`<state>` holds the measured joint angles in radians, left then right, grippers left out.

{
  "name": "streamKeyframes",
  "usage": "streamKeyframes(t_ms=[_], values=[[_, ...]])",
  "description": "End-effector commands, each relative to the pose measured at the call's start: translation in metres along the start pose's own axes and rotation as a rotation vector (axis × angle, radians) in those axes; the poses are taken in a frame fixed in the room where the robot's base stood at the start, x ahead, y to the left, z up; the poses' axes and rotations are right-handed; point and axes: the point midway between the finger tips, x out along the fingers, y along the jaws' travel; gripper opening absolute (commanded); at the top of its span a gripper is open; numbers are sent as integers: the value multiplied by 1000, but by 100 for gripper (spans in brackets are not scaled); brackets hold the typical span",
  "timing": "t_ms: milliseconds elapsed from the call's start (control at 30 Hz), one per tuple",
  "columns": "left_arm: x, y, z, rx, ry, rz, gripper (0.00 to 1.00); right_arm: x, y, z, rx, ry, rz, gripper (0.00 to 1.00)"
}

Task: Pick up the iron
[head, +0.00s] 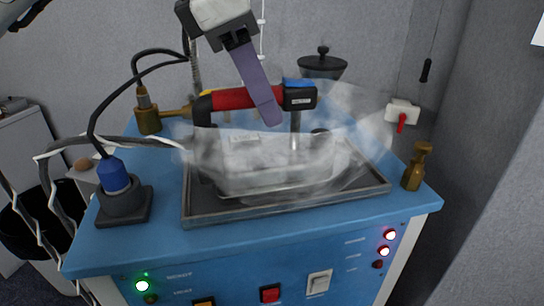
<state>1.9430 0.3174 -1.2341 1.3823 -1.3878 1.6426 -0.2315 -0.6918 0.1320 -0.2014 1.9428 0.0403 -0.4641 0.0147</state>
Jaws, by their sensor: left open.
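The iron (232,98) has a red and black handle with a blue part at its right end. It is over a dark metal tray (340,203) on top of a blue cabinet. Whitish steam blurs its lower body. My left gripper (269,115) reaches down from above, with a long purple finger in front of the handle. Only one finger shows clearly; it overlaps the handle in the picture, and I cannot tell if it touches. The gripper is open. My right gripper is not in view.
A blue-topped plug (114,176) with cables stands at the cabinet's left. A brass fitting (148,113) is at the back left, another (416,167) at the right. A dark lidded pot (322,66) is behind. Grey walls close off the back and right.

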Motion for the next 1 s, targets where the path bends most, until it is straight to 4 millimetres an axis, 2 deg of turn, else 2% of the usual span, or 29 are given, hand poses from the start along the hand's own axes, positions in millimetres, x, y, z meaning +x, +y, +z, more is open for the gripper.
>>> streamKeyframes(t_ms=[400,667,933,1000], values=[[52,2,0,1,-2,0,44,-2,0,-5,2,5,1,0],[55,2,0,0,-2,0,44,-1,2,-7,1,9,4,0],[54,2,0,0,-3,1,0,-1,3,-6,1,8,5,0],[54,2,0,0,-4,1,0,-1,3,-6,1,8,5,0]])
